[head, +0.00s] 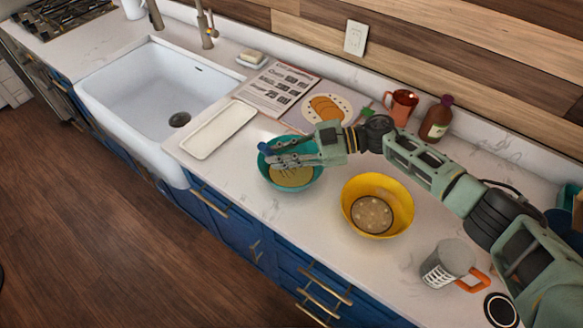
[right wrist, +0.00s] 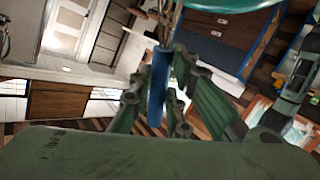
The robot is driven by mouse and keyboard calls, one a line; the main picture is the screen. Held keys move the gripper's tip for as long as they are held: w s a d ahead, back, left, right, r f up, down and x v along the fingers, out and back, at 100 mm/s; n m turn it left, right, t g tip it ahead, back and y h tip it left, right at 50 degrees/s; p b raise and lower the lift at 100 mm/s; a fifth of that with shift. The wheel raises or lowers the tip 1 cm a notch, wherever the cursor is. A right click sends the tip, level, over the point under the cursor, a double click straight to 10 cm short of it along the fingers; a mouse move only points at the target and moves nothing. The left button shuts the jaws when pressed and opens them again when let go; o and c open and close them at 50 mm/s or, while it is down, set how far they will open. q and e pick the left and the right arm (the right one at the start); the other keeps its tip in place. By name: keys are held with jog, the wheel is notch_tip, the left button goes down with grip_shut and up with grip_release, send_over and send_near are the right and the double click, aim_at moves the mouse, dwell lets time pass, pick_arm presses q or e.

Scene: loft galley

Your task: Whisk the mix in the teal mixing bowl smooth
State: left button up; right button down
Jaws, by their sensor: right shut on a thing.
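The teal mixing bowl (head: 312,178) stands on the counter and holds a tan mix (head: 290,178) with a few darker streaks on it. My right gripper (head: 272,152) is over the bowl's far left part, shut on the blue handle of the whisk (head: 264,148). In the right wrist view the whisk's blue handle (right wrist: 158,85) stands between the fingers, and the bowl's teal rim (right wrist: 225,5) shows at the top. How deep the whisk's wires sit is hidden by my gripper in the head view. My left gripper is not in view.
A yellow bowl (head: 400,202) with tan contents stands close at the right. A grey cup with an orange handle (head: 447,264) is nearer the front edge.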

jog(key=shift+w+a, duration=0.1)
notch_tip(320, 180, up, 7)
jog(key=p, duration=0.2)
dwell(0.8)
dwell(0.4)
jog(key=shift+r, duration=2.5)
